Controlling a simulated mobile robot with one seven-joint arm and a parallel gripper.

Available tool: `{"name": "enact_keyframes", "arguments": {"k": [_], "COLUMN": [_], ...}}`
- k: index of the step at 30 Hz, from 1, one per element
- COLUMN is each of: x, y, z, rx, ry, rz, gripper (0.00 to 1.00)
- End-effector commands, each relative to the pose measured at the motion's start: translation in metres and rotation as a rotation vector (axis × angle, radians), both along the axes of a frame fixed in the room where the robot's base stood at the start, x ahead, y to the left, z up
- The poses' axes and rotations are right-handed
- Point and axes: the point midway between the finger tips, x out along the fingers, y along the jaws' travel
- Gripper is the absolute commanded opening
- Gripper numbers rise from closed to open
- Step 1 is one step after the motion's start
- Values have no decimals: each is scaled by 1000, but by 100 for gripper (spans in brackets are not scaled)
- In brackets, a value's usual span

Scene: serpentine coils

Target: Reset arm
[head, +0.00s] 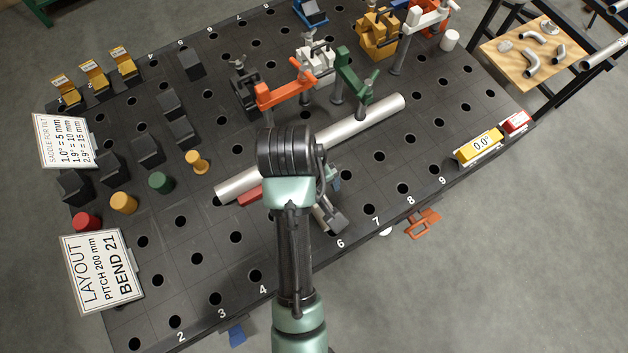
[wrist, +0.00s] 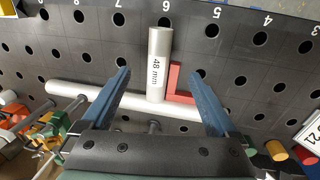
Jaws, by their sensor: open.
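My gripper (wrist: 160,74) is open in the wrist view, its two blue fingers spread wide with nothing gripped. Between them in the picture lies a short grey tube (wrist: 158,62) marked 48 mm, with gaps to both fingers. The short tube touches or nearly touches a long pale tube (wrist: 75,92) that runs crosswise. In the head view my arm and wrist hide most of the gripper and the joint of the tubes; the long tube (head: 370,120) runs diagonally there. How high the fingers are, I cannot tell.
Orange (head: 283,94) and green (head: 350,78) clamps stand at the long tube. Dark blocks (head: 148,150) and coloured pegs (head: 160,182) stand on the left of the perforated table. A yellow 0.0° gauge (head: 478,147) sits at the right edge. The front holes are clear.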

Motion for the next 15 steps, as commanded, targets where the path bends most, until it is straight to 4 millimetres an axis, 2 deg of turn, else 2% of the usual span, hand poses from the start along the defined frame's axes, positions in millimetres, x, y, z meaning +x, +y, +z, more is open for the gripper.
{"name": "enact_keyframes", "arguments": {"k": [12, 15], "x": [0, 10], "y": [0, 0], "z": [0, 6], "rx": [0, 8], "ry": [0, -41], "rz": [0, -8], "gripper": [94, 94]}}
